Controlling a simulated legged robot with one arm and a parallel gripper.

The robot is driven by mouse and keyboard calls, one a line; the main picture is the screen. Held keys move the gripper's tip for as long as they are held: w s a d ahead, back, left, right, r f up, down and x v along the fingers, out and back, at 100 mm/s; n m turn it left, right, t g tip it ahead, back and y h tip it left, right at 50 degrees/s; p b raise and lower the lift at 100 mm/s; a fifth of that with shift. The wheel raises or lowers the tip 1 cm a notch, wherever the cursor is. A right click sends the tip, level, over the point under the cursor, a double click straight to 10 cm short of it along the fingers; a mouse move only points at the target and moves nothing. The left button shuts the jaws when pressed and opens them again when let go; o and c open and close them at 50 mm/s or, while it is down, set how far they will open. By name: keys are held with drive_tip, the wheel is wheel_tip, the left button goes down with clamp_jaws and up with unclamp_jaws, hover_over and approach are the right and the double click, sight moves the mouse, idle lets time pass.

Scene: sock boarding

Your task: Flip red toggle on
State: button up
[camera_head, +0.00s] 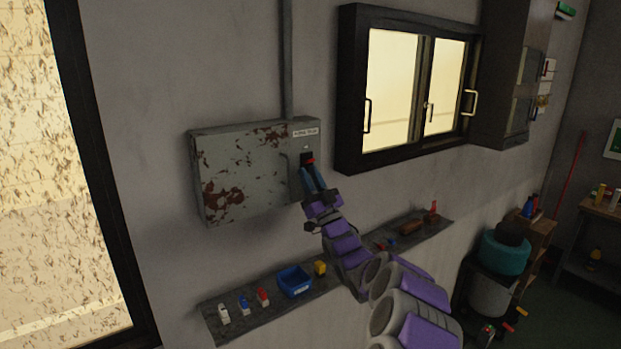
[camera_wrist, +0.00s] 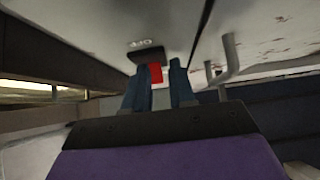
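The red toggle (camera_head: 310,161) sits on a dark plate on the right part of a rusty grey wall box, below a small white label. In the wrist view the red toggle (camera_wrist: 155,73) shows just beyond and between my blue fingers, nearer the left one. My gripper (camera_head: 311,175) is right at the toggle, reaching up from below. In the wrist view my gripper (camera_wrist: 160,75) has its fingers apart, with a gap beside the red. I cannot tell whether a finger touches the toggle, or which position it is in.
The grey box (camera_head: 245,170) has a handle (camera_wrist: 225,62) close to the right of my fingers. Below is a wall shelf (camera_head: 225,330) with small bottles and a blue bin (camera_head: 294,281). A dark-framed window (camera_head: 350,100) is up to the right.

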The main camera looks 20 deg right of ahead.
drive_tip(key=shift+d, duration=0.1)
drive_tip(key=shift+c, duration=0.7)
drive_tip(key=shift+d, duration=0.25)
drive_tip(key=shift+c, duration=0.7)
drive_tip(key=shift+d+f, duration=0.1)
drive_tip(key=shift+d, duration=0.6)
clamp_jaws()
drive_tip(key=shift+c, duration=0.2)
unclamp_jaws()
drive_tip(key=shift+a, duration=0.5)
drive_tip(key=o, duration=0.3)
drive_tip(key=shift+a, duration=0.25)
drive_tip(key=o, duration=0.3)
drive_tip(key=shift+d, duration=0.1)
drive_tip(key=shift+o, duration=1.3)
drive_tip(key=shift+d, duration=0.5)
